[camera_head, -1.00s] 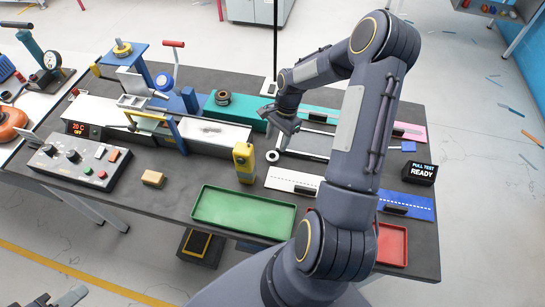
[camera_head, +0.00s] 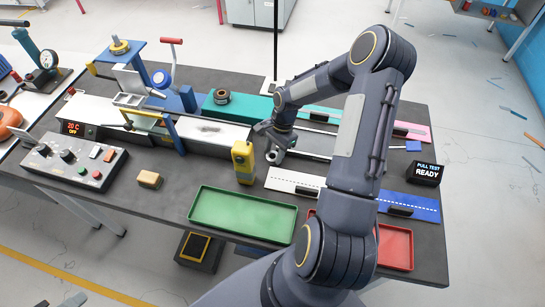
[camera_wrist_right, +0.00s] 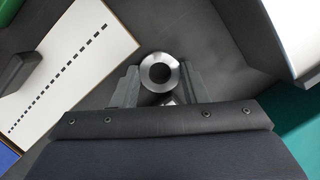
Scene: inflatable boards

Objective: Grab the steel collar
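The steel collar (camera_wrist_right: 160,72) is a shiny ring with a round hole, lying on the dark bench top. In the right wrist view it sits between the two fingertips of my right gripper (camera_wrist_right: 162,82), which stand one on each side, very close to it. No clear grip on it shows. In the head view the collar (camera_head: 273,156) is just below my right gripper (camera_head: 276,146), partly hidden by it. A piece of my left gripper (camera_head: 74,300) shows at the bottom left edge; its fingers are not clear.
A yellow upright block (camera_head: 243,162) stands just left of my right gripper. A white dashed board (camera_head: 292,181) lies in front of it, and a green tray (camera_head: 243,215) is nearer. A long white-topped machine (camera_head: 210,133) is to the left.

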